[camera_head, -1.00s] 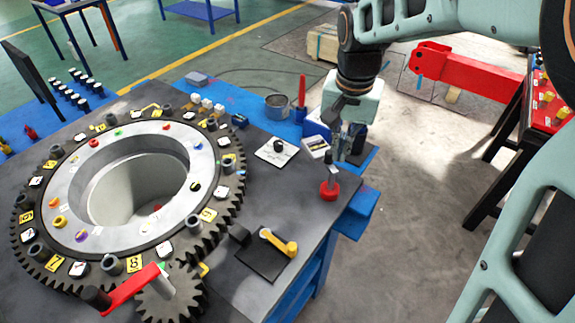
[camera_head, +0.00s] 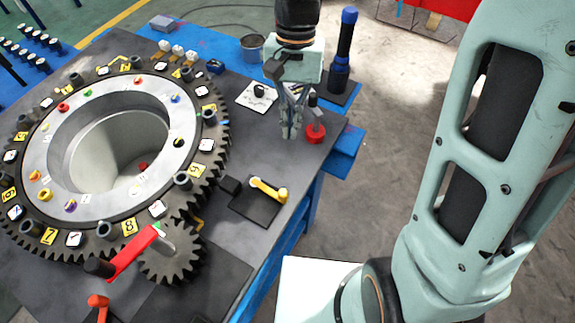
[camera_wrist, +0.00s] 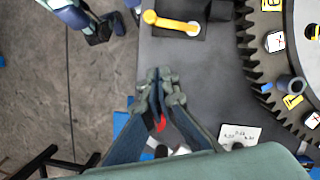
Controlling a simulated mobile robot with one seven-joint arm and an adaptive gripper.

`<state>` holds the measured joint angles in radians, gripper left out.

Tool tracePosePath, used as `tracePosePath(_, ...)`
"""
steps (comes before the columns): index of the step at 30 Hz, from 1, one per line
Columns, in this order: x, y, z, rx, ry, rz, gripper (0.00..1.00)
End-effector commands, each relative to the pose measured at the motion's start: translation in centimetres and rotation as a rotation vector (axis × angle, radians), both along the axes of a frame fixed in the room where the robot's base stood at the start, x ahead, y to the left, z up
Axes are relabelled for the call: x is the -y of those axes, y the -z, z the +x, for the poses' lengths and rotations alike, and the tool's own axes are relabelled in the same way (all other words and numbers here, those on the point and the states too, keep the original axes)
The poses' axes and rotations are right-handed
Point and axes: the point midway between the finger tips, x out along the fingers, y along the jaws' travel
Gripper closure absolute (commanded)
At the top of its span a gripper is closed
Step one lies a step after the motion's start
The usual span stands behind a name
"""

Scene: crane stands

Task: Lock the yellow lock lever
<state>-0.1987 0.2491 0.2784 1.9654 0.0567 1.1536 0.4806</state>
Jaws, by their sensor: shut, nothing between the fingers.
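The yellow lock lever (camera_head: 269,189) sits on a dark square plate (camera_head: 256,208) near the right edge of the grey table, beside the small gear. In the wrist view the yellow lever (camera_wrist: 172,22) lies at the top, ahead of my fingertips and apart from them. My gripper (camera_head: 288,134) points down over the table, further back than the lever, close to the red-based post (camera_head: 315,133). In the wrist view my gripper (camera_wrist: 160,75) has its fingertips together with nothing between them.
A large toothed ring (camera_head: 218,150) with numbered tiles fills the left of the table. A small gear (camera_head: 172,262) with a red crank arm (camera_head: 133,252) is in front of it. A black block (camera_head: 230,185) stands left of the lever. A dark blue cylinder (camera_head: 345,45) stands behind.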

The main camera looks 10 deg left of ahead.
Motion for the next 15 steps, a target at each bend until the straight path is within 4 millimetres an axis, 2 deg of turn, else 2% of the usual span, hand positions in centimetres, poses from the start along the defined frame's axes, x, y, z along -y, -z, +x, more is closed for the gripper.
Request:
tracePosePath(8, 0.0, 0.5, -0.1, -0.001, -0.001, -0.001, 1.00)
tracePosePath(11, 0.0, 1.5, -0.4, -0.001, -0.001, -0.001, 1.00)
tracePosePath(15, 0.0, 4.1, -1.1, -0.004, -0.003, -0.002, 1.00)
